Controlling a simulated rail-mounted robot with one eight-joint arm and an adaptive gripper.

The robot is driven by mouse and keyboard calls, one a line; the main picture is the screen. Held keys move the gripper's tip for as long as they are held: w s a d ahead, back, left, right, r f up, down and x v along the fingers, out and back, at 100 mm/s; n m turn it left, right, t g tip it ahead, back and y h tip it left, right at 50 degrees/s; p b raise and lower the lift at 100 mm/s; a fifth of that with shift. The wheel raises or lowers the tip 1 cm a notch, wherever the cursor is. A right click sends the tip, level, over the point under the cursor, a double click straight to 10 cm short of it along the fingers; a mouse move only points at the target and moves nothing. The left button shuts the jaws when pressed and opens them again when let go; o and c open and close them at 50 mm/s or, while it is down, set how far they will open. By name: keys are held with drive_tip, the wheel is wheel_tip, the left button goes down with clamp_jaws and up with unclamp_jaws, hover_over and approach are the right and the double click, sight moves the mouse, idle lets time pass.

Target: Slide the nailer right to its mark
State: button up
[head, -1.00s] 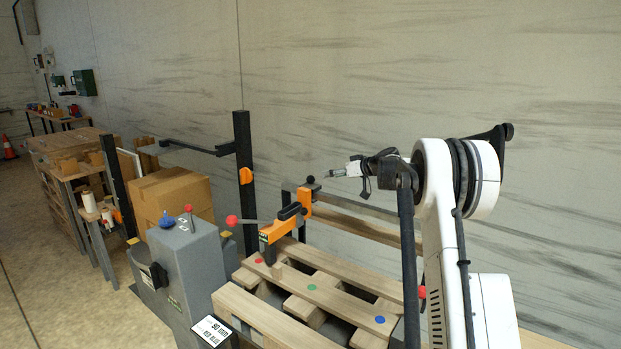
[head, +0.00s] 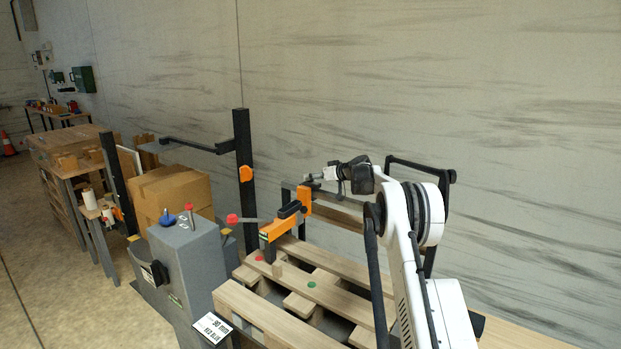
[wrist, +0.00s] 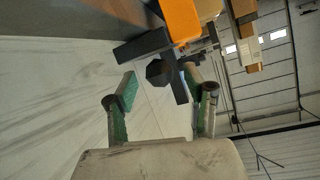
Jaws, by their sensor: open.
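The orange and black nailer (head: 272,230) sits on its rail above the left part of the wooden pallet (head: 240,300), near the red dot (head: 258,258). A green dot (head: 311,284) lies to its right; the blue dot is hidden behind my arm. My gripper (head: 310,177) is at the top of the nailer's upright orange part. In the wrist view my gripper (wrist: 158,90) is open, its green-padded fingers on either side of the nailer's black knob (wrist: 160,72). I cannot tell whether they touch it.
A grey control box (head: 190,260) with a blue knob and red-tipped lever stands left of the pallet. A black post (head: 243,180) and cardboard boxes (head: 172,192) stand behind it. A sign (head: 214,328) is at the front. The rail runs right, behind my arm.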

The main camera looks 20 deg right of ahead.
drive_tip(key=shift+x, duration=1.1)
clamp_jaws()
